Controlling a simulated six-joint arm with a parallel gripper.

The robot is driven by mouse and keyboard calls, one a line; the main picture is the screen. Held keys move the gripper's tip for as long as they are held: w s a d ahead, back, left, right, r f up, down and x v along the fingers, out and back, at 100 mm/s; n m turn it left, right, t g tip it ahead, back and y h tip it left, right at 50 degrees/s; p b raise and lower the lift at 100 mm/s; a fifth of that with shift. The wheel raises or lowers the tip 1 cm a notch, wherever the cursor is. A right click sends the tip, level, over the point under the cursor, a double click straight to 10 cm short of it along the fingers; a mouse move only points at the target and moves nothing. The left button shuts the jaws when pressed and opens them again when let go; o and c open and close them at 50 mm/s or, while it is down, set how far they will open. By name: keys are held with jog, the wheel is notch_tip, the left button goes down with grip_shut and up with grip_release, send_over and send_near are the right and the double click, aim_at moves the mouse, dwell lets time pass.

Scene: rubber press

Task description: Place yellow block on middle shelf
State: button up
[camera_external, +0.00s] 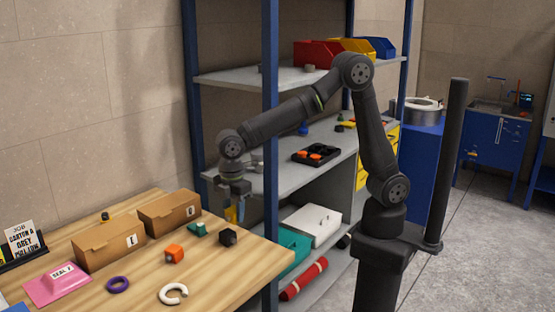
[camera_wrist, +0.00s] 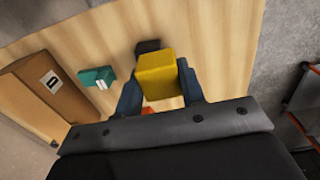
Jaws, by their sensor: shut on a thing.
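My gripper (camera_wrist: 160,95) is shut on the yellow block (camera_wrist: 157,74), which sits between the two fingers in the wrist view. In the external view my gripper (camera_external: 235,209) hangs above the back right edge of the wooden table, and only a sliver of the yellow block shows. The middle shelf (camera_external: 275,174) of the blue-framed rack is behind and to the right of my gripper. It holds a black tray with orange pieces (camera_external: 316,154) and some small items farther back.
The wooden table (camera_external: 205,277) holds two cardboard boxes (camera_external: 110,247), an orange block (camera_external: 175,253), a black piece (camera_external: 228,237), a green piece (camera_external: 197,229) and rings. A blue rack post (camera_external: 270,120) stands beside my forearm. Colored bins (camera_external: 318,53) sit on the top shelf.

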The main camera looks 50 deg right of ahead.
send_over(230, 256)
notch_tip(230, 256, down, 4)
jog(key=shift+w+r, duration=0.1)
jog(key=shift+f, duration=2)
jog(key=shift+f, duration=0.1)
jog(key=o, duration=1)
jog(key=shift+o, duration=0.2)
notch_tip(230, 256, up, 12)
jog(key=shift+f, duration=0.2)
jog(key=shift+o, duration=0.5)
jog(key=shift+r, duration=0.3)
